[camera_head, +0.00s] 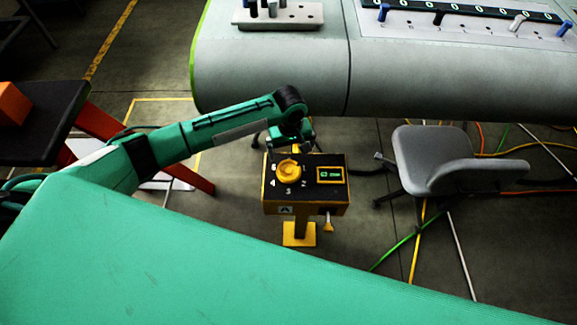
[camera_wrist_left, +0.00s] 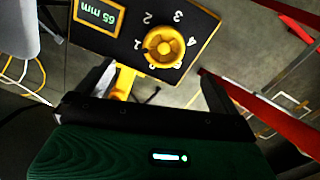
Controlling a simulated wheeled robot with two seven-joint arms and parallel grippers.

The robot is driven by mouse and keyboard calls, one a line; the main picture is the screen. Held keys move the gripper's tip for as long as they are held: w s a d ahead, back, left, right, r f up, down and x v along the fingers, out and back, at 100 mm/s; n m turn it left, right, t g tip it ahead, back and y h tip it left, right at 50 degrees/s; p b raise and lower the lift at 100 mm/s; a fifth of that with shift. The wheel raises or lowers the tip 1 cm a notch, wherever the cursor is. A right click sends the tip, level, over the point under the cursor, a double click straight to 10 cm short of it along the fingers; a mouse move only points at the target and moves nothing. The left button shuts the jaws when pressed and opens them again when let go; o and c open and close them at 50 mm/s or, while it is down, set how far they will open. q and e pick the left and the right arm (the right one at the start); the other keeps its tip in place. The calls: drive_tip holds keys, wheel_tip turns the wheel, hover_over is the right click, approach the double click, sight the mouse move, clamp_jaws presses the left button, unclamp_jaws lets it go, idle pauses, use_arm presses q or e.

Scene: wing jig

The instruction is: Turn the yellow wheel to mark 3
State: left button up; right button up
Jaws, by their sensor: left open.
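The yellow wheel (camera_head: 288,170) sits on the dark top of a yellow-edged control box (camera_head: 306,208). In the left wrist view the wheel (camera_wrist_left: 163,47) shows whole, with spokes and white numbers around it, including 1, 2, 3 and 4. I cannot tell which mark it points at. A small display (camera_wrist_left: 97,15) beside it seems to read 65 mm. My left gripper (camera_head: 291,147) is just behind and above the wheel. In the left wrist view the gripper (camera_wrist_left: 157,70) is open, its fingers wide apart and empty. My right gripper is not in view.
The box stands on a yellow post with a foot (camera_head: 299,236). A grey chair (camera_head: 432,160) is to its right. A large grey wing body (camera_head: 270,70) lies behind. A dark table (camera_head: 40,120) with red legs is at the left. Cables cross the floor at the right.

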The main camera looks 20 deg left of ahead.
sight(289, 169)
use_arm(q)
drive_tip(key=shift+n, duration=0.3)
drive_tip(key=f, duration=0.4)
drive_tip(key=f+p, duration=0.1)
drive_tip(key=f, duration=0.3)
drive_tip(key=a+f, duration=0.1)
drive_tip(key=f, duration=0.3)
drive_tip(key=shift+w+f+p, duration=0.35)
drive_tip(key=shift+f, duration=0.05)
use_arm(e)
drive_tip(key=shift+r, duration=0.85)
use_arm(q)
drive_tip(key=c, duration=1)
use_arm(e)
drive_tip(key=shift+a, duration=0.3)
